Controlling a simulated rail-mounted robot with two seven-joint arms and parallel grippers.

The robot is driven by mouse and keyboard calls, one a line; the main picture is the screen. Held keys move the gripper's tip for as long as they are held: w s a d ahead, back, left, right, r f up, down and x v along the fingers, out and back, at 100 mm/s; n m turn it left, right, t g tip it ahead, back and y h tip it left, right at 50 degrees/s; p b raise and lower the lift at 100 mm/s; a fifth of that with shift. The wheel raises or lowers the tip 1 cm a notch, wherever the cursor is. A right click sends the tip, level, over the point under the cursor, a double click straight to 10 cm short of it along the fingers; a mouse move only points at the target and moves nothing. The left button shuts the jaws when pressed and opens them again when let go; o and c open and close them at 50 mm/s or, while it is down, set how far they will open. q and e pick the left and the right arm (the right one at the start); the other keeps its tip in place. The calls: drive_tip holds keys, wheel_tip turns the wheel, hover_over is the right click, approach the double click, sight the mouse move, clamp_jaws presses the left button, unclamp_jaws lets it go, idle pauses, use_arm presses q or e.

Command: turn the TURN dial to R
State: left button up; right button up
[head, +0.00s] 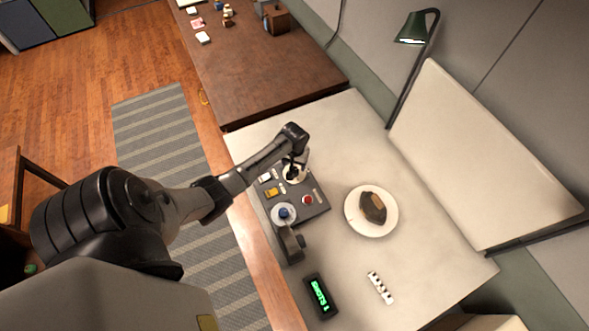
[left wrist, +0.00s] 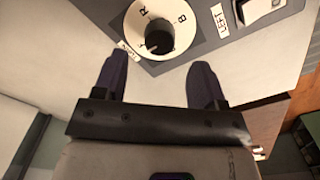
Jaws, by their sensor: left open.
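The TURN dial is a white disc (left wrist: 181,35) with a black knob (left wrist: 158,33) at its centre, seen at the top of the left wrist view. The letters R and B show on its rim; which mark the knob points to is unclear. In the head view the dial (head: 287,178) lies at the far end of a dark control panel (head: 310,211), partly hidden by my gripper. My left gripper (left wrist: 158,76) is open and empty, its fingertips just short of the dial, one to each side. It also shows over the dial in the head view (head: 294,165). My right gripper is not in view.
The panel carries a red button (head: 307,200), a yellow switch (head: 271,192) and a blue-knobbed round control (head: 284,213). A white rocker switch (left wrist: 262,8) labelled LEFT sits beside the dial. A plate (head: 359,229) holding brown food, a green display (head: 320,297) and a lamp (head: 412,30) stand nearby.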

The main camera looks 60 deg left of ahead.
sight(294, 170)
use_arm(q)
drive_tip(key=shift+f, duration=2.45)
drive_tip(key=shift+c, duration=0.2)
drive_tip(key=c, duration=0.9)
